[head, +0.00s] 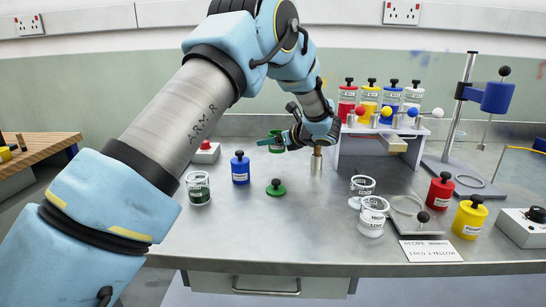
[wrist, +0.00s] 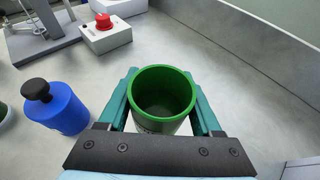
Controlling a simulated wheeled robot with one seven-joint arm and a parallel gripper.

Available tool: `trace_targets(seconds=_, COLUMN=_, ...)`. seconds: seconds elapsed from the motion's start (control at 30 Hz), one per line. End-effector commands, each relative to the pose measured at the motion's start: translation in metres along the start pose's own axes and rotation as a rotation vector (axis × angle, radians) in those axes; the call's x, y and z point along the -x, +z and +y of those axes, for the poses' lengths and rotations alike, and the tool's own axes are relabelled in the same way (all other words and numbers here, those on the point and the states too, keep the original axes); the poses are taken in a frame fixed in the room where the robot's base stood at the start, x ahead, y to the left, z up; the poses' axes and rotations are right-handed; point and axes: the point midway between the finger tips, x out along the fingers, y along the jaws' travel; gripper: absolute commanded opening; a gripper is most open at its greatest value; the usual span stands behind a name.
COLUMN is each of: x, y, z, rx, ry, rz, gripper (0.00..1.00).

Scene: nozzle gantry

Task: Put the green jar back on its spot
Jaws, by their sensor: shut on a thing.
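The green jar (wrist: 163,110) is upright and open-topped between the teal fingers of my gripper (wrist: 160,80) in the wrist view. My gripper is shut on its sides. In the head view the green jar (head: 276,148) shows small at the back of the bench, partly hidden by my gripper (head: 278,138). I cannot tell whether its base touches the bench. A green lid with a black knob (head: 276,188) lies on the bench nearer the front. No marked spot for the jar is clear in these views.
A blue jar (head: 240,169) and a glass beaker with dark green contents (head: 198,190) stand left of the lid. A red-button box (head: 206,152) is behind them. Beakers (head: 372,217), a red jar (head: 440,192) and a yellow jar (head: 469,217) stand right. The front middle is clear.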

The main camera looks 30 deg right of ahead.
Motion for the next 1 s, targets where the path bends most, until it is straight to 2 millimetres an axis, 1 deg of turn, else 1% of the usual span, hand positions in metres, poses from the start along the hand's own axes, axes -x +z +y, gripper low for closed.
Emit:
trace_targets(seconds=0.03, x=-0.002, y=-0.007, z=0.000, rx=-0.005, ry=0.000, rz=0.001, gripper=0.13)
trace_targets(seconds=0.1, x=-0.005, y=-0.015, z=0.000, rx=-0.002, ry=0.000, rz=0.001, gripper=0.13)
trace_targets(seconds=0.27, x=-0.010, y=-0.025, z=0.000, rx=-0.001, ry=0.000, rz=-0.001, gripper=0.13)
trace_targets(seconds=0.5, x=-0.021, y=-0.052, z=0.000, rx=-0.001, ry=-0.001, rz=0.000, gripper=0.13)
trace_targets(seconds=0.97, x=-0.025, y=-0.059, z=0.000, rx=0.001, ry=-0.001, rz=0.000, gripper=0.13)
trace_targets(seconds=1.0, x=-0.024, y=-0.058, z=0.000, rx=0.001, ry=-0.001, rz=0.000, gripper=0.68)
